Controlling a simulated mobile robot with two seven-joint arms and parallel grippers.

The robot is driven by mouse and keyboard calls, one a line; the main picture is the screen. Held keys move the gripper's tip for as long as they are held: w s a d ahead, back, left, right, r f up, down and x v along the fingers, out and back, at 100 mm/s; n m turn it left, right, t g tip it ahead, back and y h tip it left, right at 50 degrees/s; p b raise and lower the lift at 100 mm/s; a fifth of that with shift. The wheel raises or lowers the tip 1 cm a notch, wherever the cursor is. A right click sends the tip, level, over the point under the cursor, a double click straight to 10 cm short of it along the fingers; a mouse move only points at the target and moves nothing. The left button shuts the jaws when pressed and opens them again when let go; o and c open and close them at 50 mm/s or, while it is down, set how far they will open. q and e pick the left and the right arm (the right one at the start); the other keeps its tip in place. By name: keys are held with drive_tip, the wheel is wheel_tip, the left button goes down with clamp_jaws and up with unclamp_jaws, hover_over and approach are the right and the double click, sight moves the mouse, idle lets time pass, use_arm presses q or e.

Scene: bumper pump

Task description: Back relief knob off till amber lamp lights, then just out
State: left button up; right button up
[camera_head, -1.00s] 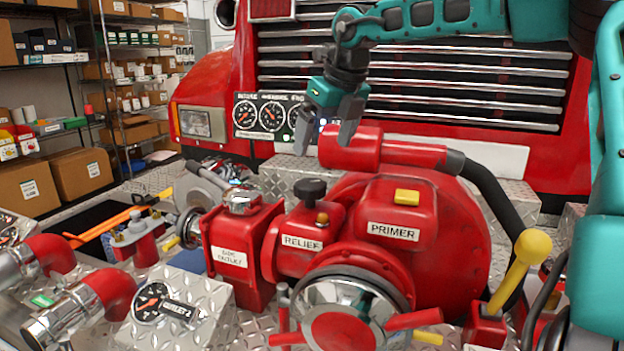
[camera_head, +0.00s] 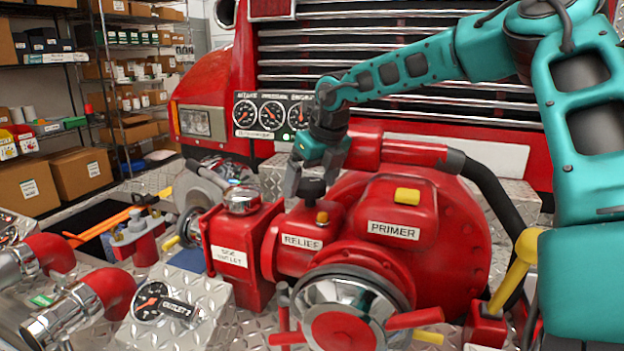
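The red relief housing (camera_head: 301,242) carries a "RELIEF" label. On its top is a black knob (camera_head: 311,189), and beside it a small amber lamp (camera_head: 322,217) that looks dull. My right gripper (camera_head: 310,188) points down at the black knob, with one finger at its left side and the other behind or to its right. The fingers look spread around the knob; whether they touch it is hidden. My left gripper does not show.
The red primer housing (camera_head: 393,215) with a yellow button stands right of the relief housing. A red horizontal cylinder (camera_head: 366,151) lies close behind my gripper. Three gauges (camera_head: 271,115) sit behind.

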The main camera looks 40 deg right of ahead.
drive_tip(key=c, duration=0.9)
drive_tip(key=shift+d+n+y, duration=0.1)
drive_tip(key=shift+n+y, duration=0.6)
drive_tip(key=shift+n, duration=1.1)
drive_tip(key=o, duration=1)
drive_tip(key=shift+w+r, duration=0.1)
